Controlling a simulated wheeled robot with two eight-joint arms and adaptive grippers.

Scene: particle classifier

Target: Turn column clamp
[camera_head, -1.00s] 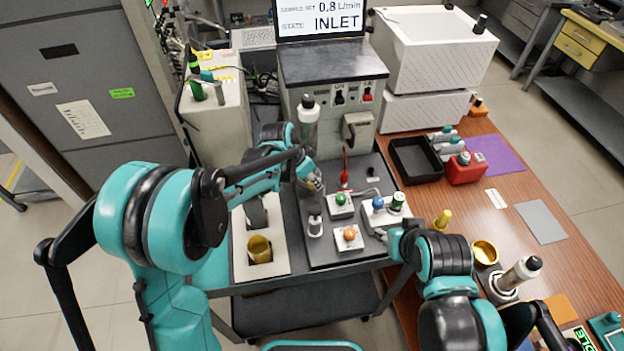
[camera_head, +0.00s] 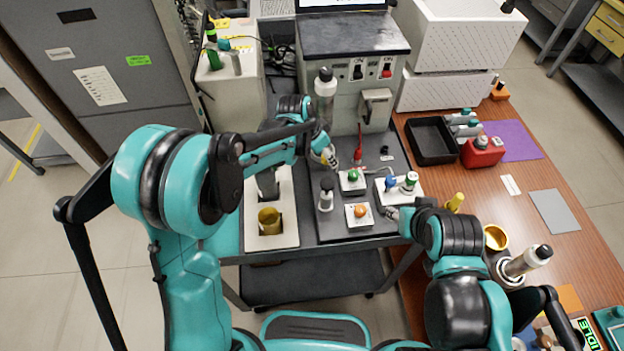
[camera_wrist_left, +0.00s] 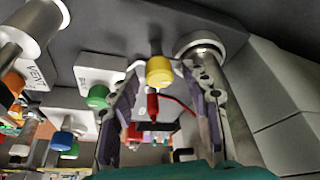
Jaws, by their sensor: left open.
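The column (camera_head: 325,97), a grey cylinder with a black cap, stands upright at the front of the grey cabinet. A yellow clamp knob (camera_wrist_left: 159,70) shows in the left wrist view, close to the metal column base (camera_wrist_left: 201,45). My left gripper (camera_head: 330,158) is low at the column's foot. In the left wrist view, its two fingers (camera_wrist_left: 162,100) are spread, with the yellow knob between them towards the tips. I cannot tell whether they touch it. My right gripper (camera_head: 391,213) is beside the white block with blue and green knobs; its fingers are too small to read.
A red-handled part (camera_head: 358,151) stands just right of my left gripper. White blocks with a green knob (camera_head: 352,175) and an orange knob (camera_head: 360,211) sit on the dark tray surface. A brass cup (camera_head: 269,217) is left. A black tray (camera_head: 433,141) lies on the wooden table.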

